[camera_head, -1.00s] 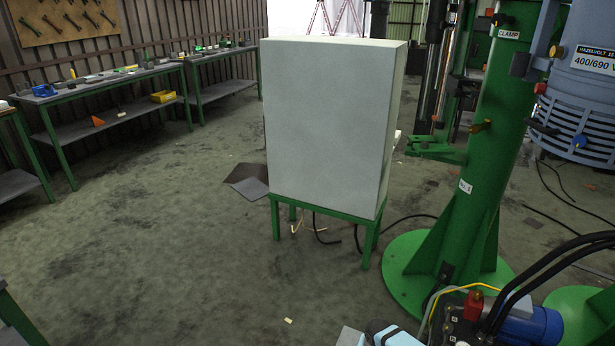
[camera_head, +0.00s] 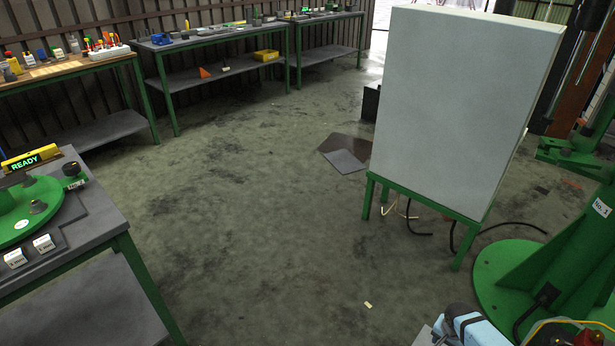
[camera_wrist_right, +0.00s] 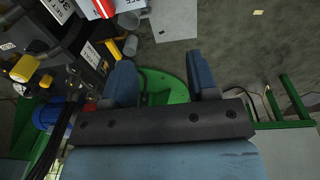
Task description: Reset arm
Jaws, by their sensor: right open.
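My right gripper (camera_wrist_right: 163,88) shows in the right wrist view with its two blue fingers spread apart. Nothing is between them. Behind the fingers lie the green round base (camera_wrist_right: 165,84) of a machine and the floor. In the head view a light blue part of my right arm (camera_head: 470,328) shows at the bottom edge, right of the middle. My left gripper is not in view.
A grey cabinet (camera_head: 455,100) on a green stand is at the right, beside the green machine base (camera_head: 500,275). A table (camera_head: 105,225) with a green disc and a READY display (camera_head: 25,161) is at the left. Benches (camera_head: 215,45) line the back wall.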

